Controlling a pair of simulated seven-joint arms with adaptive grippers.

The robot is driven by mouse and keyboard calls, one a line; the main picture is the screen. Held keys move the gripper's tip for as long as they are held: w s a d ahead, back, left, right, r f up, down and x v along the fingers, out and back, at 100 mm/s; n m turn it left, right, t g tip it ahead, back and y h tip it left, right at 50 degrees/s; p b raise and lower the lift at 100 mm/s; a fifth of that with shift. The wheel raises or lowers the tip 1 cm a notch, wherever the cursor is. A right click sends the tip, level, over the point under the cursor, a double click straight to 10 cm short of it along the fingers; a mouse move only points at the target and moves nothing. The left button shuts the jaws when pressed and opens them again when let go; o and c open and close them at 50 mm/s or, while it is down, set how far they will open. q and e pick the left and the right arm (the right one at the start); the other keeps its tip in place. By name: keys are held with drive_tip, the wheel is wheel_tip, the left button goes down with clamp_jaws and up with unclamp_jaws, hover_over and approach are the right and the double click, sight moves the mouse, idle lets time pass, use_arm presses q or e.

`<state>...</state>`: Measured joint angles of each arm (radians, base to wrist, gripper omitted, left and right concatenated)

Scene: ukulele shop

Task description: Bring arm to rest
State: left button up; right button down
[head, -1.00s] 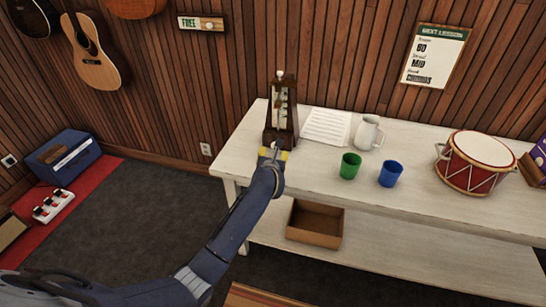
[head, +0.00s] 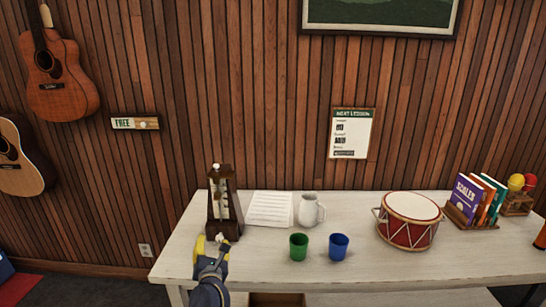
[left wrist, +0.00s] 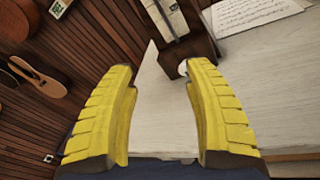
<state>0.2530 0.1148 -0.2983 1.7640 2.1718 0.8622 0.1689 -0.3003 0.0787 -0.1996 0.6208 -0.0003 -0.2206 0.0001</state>
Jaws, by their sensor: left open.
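My left gripper (head: 210,243) is over the left front part of the white table (head: 420,264), just in front of the wooden metronome (head: 237,222). In the left wrist view its yellow fingers (left wrist: 160,112) are spread apart with nothing between them. The metronome's base (left wrist: 190,48) shows just beyond the fingertips; I cannot tell whether they touch it. My right gripper is not in view.
Sheet music (head: 269,209), a white pitcher (head: 308,210), a green cup (head: 299,246), a blue cup (head: 339,247), a red drum (head: 407,232) and a book rack (head: 470,212) stand along the table.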

use_arm(q)
drive_tip(key=s+d+r+m+t+h, duration=0.35)
drive_tip(key=s+m, duration=0.25)
drive_tip(key=m, duration=0.3)
drive_tip(key=s+d+r+m+t+h, duration=0.2)
drive_tip(key=s+d+r+m+h, duration=0.3)
drive_tip(key=m, duration=0.3)
drive_tip(key=s+d+f+m+g+h, duration=0.55)
drive_tip(key=s+f+m, duration=0.45)
drive_tip(key=m, duration=0.5)
drive_tip(key=s+a+f+m+g+y, duration=0.5)
drive_tip(key=s+a+f+m+y, duration=0.15)
drive_tip(key=s+f, duration=0.4)
drive_tip(key=s+a+f+m+g+y, duration=0.1)
drive_tip(key=s+a+g+y, duration=0.1)
drive_tip(key=s+a+y, duration=0.35)
drive_tip(key=s+a+f+m+g+y, duration=0.1)
drive_tip(key=s+a+g+y, duration=0.1)
drive_tip(key=s+a, duration=0.6)
drive_tip(key=d+f+g+h, duration=0.3)
drive_tip(key=f, duration=2.9)
drive_tip(key=s+f+n+g+h, duration=0.1)
drive_tip(key=s+f+n+g, duration=0.2)
drive_tip(key=s+f, duration=1.7)
drive_tip(key=shift+s, duration=1.15)
